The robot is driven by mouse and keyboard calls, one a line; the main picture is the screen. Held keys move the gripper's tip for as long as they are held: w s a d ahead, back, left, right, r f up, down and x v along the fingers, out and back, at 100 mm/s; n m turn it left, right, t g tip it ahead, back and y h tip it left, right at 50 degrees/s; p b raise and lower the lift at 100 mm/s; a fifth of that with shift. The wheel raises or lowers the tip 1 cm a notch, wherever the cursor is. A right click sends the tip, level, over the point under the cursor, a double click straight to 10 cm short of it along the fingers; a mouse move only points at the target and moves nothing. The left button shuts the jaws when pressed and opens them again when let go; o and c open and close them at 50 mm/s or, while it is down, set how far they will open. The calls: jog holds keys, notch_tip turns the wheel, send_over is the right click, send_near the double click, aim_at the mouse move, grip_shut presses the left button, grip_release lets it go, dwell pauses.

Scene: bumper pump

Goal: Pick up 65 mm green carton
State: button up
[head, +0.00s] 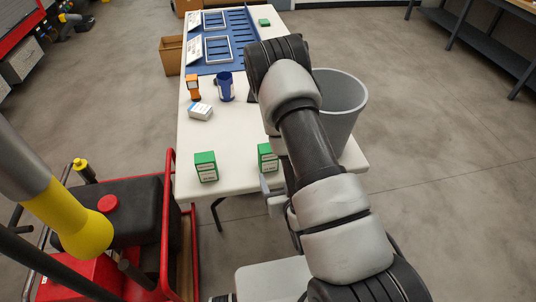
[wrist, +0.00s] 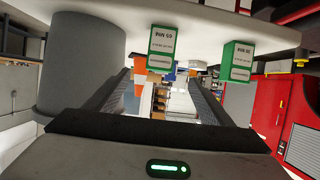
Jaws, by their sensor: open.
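The 65 mm green carton (head: 267,157) stands on the near edge of the white table, partly hidden by my arm. In the upside-down wrist view, this carton (wrist: 163,50), with a white label that seems to read 65 MM, appears just beyond the fingertips, roughly between their lines. My gripper (wrist: 160,84) is open, with nothing between its fingers. In the head view my gripper (head: 268,184) is partly hidden by the arm, just on the near side of the carton.
A large grey bin (head: 342,108) stands right of the carton on the table (head: 228,135). A white box (head: 200,111), an orange item (head: 193,87) and a blue cup (head: 226,87) stand farther back. A red cart (head: 170,215) stands at left, close to the table.

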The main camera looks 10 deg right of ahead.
aim_at(270, 156)
jog(key=b+x, duration=0.9)
jog(key=b, duration=0.5)
jog(key=shift+f+b, duration=0.2)
jog(key=shift+b, duration=0.2)
jog(key=shift+w+b, duration=0.15)
jog(key=shift+b, duration=0.6)
jog(key=b, duration=0.2)
jog(key=shift+f+b, duration=0.1)
jog(key=shift+b, duration=0.25)
jog(key=shift+w, duration=0.25)
jog(key=shift+r+b+x, duration=0.2)
jog(key=shift+b+x, duration=0.05)
jog(key=shift+x, duration=1.5)
jog(key=shift+r+b+x, duration=0.2)
jog(key=shift+b+x, duration=0.05)
jog(key=shift+x, duration=1.55)
jog(key=shift+w, duration=0.15)
jog(key=shift+c, duration=0.4)
